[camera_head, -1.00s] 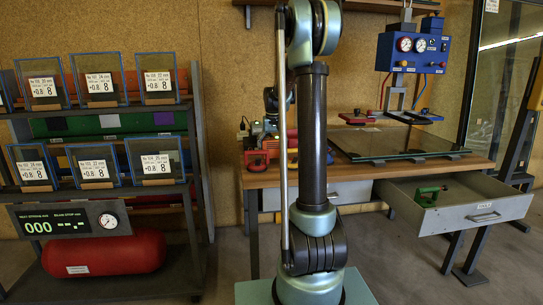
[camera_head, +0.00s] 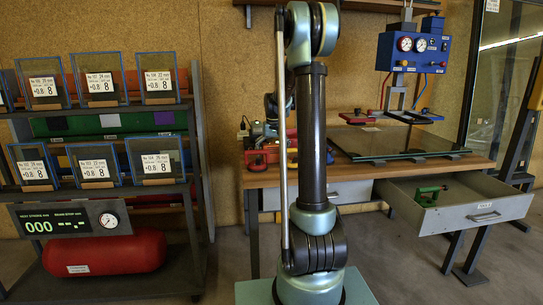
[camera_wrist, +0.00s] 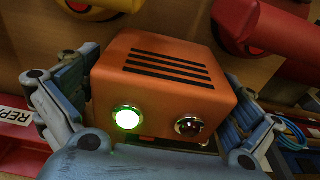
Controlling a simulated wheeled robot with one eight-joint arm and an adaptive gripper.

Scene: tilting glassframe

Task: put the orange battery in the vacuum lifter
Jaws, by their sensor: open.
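The orange battery (camera_wrist: 165,85) fills the middle of the wrist view. It is a box with dark slots on top, a lit green lamp and a dark red lamp on its near face. My gripper (camera_wrist: 155,92) is open, with one blue-grey finger on each side of the battery; finger contact cannot be told. In the head view my arm's column hides most of the gripper over the bench. A blue unit with two gauges (camera_head: 413,53), above a frame at the back right, looks like the vacuum lifter. Its battery place cannot be made out.
Red and yellow tools lie around the battery in the wrist view. The wooden bench (camera_head: 345,178) carries a glass sheet (camera_head: 395,144) right of my arm. An open drawer (camera_head: 460,214) with a green tool (camera_head: 428,195) juts out. A rack with framed panes stands left.

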